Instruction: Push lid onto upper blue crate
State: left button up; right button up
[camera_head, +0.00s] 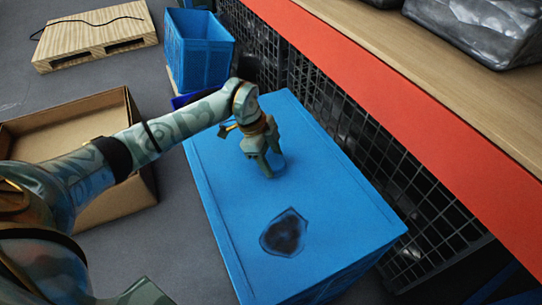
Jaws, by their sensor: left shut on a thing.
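A large blue lid (320,185) lies flat over the big blue crate (345,275) in the middle of the view. The lid's surface has a dark, irregular patch (285,233) near its front. My left gripper (271,168) reaches in from the left and points down at the lid's middle, its fingers close together and shut on it. The exact grip point is too small to make out. I cannot tell from this view whether the lid is fully seated along its edges. My right gripper is not in view.
An open cardboard box (65,127) stands left, partly behind my left arm. Another blue crate (199,62) and a wooden pallet (95,33) are at the back. An orange-edged shelf (410,95) with dark wrapped goods (480,25) and wire mesh (345,120) border the right side.

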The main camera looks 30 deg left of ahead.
pick_arm(q)
jog(key=shift+f, duration=0.85)
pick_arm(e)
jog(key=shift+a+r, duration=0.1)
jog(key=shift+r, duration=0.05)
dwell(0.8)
pick_arm(q)
jog(key=shift+f+p, duration=0.2)
jog(key=shift+p, duration=0.2)
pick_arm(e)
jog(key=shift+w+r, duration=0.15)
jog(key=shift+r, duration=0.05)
pick_arm(q)
jog(key=shift+f, duration=0.4)
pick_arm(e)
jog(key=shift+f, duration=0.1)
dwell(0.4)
pick_arm(q)
jog(key=o, duration=2.1)
jog(key=shift+r, duration=0.15)
notch_tip(320, 180, up, 7)
jog(key=p, duration=0.5)
jog(key=shift+p, duration=0.3)
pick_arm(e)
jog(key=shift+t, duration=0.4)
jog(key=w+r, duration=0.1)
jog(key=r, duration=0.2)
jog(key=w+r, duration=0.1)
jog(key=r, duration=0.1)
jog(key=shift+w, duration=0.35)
